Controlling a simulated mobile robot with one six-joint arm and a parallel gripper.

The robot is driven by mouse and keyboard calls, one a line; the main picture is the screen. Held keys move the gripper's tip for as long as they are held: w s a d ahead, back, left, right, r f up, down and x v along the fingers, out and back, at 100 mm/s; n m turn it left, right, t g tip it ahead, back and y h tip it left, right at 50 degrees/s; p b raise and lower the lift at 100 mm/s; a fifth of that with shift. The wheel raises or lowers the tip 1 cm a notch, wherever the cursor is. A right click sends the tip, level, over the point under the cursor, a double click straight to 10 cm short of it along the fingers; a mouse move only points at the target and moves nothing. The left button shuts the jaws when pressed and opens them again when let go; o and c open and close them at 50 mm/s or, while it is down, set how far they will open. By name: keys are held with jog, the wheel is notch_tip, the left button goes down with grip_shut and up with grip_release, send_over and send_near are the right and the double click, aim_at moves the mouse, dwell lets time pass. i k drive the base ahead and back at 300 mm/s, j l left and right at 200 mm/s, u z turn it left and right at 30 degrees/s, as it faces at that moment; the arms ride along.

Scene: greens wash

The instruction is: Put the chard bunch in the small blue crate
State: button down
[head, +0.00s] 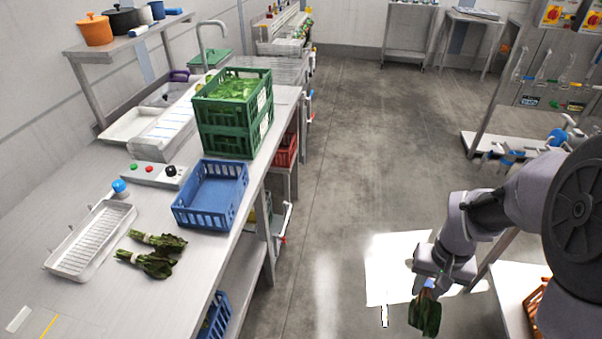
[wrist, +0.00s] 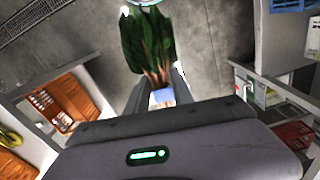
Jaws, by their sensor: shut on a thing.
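My gripper (head: 428,284) is at the lower right in the head view, over the floor and away from the counter. It is shut on a chard bunch (head: 424,314), which hangs down with dark green leaves. In the wrist view the bunch (wrist: 148,45) shows its leaves, brownish stems and a blue band between the fingers (wrist: 158,97). The small blue crate (head: 212,194) stands on the steel counter at the left in the head view, and its visible inside looks empty. My gripper is well to the right of it.
Two leafy bunches (head: 150,252) lie on the counter beside a white rack tray (head: 90,240). Stacked green crates (head: 232,115) with greens stand behind the blue crate. An orange crate (head: 541,305) is at the lower right. Open floor (head: 350,150) lies between the counter and my arm.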

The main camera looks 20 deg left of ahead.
aim_at(216, 201)
jog(key=i+u, duration=0.8)
jog(key=i+l+u, duration=0.25)
jog(key=u, duration=0.15)
jog(key=i+l+u, duration=0.4)
jog(key=i+j+u, duration=0.5)
